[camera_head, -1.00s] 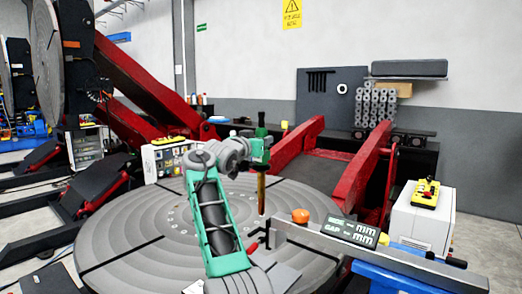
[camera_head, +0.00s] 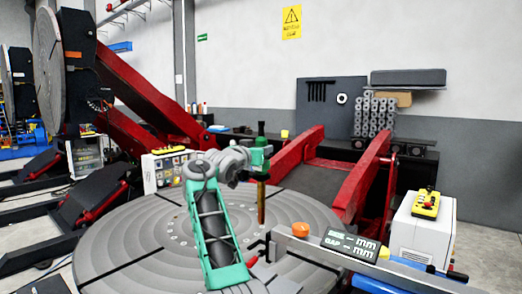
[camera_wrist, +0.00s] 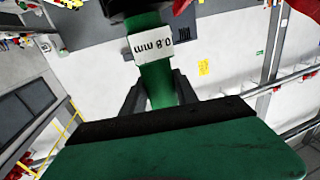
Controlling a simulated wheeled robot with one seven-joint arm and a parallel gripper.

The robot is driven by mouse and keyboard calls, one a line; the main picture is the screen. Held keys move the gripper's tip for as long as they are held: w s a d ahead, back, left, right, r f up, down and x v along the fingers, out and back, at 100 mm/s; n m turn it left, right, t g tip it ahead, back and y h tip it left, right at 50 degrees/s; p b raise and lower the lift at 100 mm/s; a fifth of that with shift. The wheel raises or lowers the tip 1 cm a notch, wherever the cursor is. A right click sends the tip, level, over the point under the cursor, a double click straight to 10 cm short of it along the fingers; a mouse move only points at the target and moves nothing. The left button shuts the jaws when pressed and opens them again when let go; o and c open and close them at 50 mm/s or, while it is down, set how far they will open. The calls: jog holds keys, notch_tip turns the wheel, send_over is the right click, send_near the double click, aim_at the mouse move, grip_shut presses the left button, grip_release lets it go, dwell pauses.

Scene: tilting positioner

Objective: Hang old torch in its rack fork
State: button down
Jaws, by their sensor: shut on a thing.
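My gripper (camera_head: 258,162) is shut on a torch with a green handle (camera_head: 261,132) and a long copper-brown lower part (camera_head: 261,204). The torch hangs upright, tip down, above the round table. In the wrist view the green handle (camera_wrist: 157,82) lies between my dark fingers (camera_wrist: 160,100) and bears a white "0.8 mm" label. A small black bracket (camera_head: 258,245), which may be the rack fork, sticks out left from the end of the grey bar. The torch's lower end is just above or beside it in the picture; their distance in depth cannot be told.
The grey bar (camera_head: 330,258) carries an orange knob (camera_head: 300,230) and a gap display (camera_head: 350,245). The large round table (camera_head: 130,240) lies below my arm. Red positioner arms (camera_head: 365,175) stand behind. A white cabinet with a yellow pendant (camera_head: 427,205) stands at right.

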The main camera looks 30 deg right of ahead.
aim_at(260, 209)
jog(key=shift+s+f+b, duration=0.15)
jog(key=shift+f+b, duration=9.25)
jog(key=shift+f, duration=1.1)
jog(key=shift+s+a+b, duration=0.2)
jog(key=shift+a+b, duration=0.15)
jog(key=shift+a, duration=0.3)
jog(key=shift+s+a+b, duration=0.15)
jog(key=shift+a+b, duration=0.2)
jog(key=shift+a, duration=0.25)
jog(key=w+a+b+v, duration=0.1)
jog(key=b+v, duration=0.1)
jog(key=v, duration=0.6)
jog(key=shift+w, duration=0.2)
jog(key=shift+a, duration=0.1)
